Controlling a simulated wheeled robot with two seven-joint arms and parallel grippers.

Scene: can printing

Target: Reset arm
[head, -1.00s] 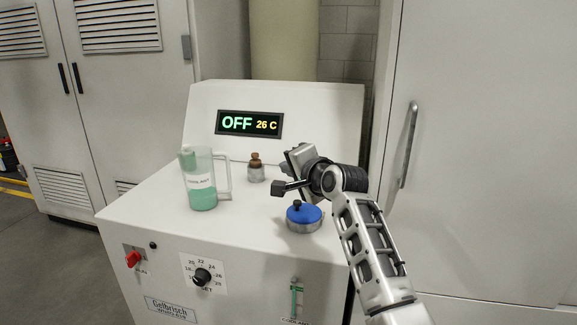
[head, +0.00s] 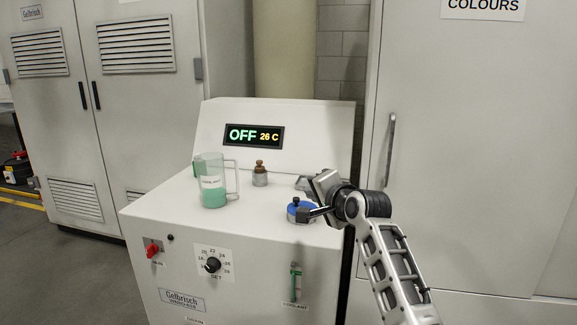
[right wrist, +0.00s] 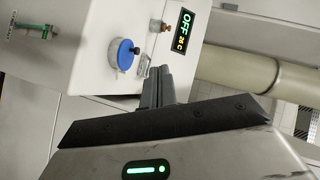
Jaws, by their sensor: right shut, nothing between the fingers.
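My right gripper (head: 312,215) is shut and empty. In the head view it overlaps the right side of the blue-topped cap (head: 300,211) on the white machine top. In the right wrist view the shut fingers (right wrist: 158,88) stand apart from the blue cap (right wrist: 126,55), with nothing between them. My left gripper is not in view.
The white machine (head: 240,255) shows a display (head: 255,135) reading OFF and 26 C. On its top stand a jug of green coolant (head: 213,186) and a small brown-topped fitting (head: 260,172). The front has a red switch (head: 152,250), a dial (head: 212,265) and a coolant gauge (head: 295,282). A tall cabinet (head: 470,150) is at right.

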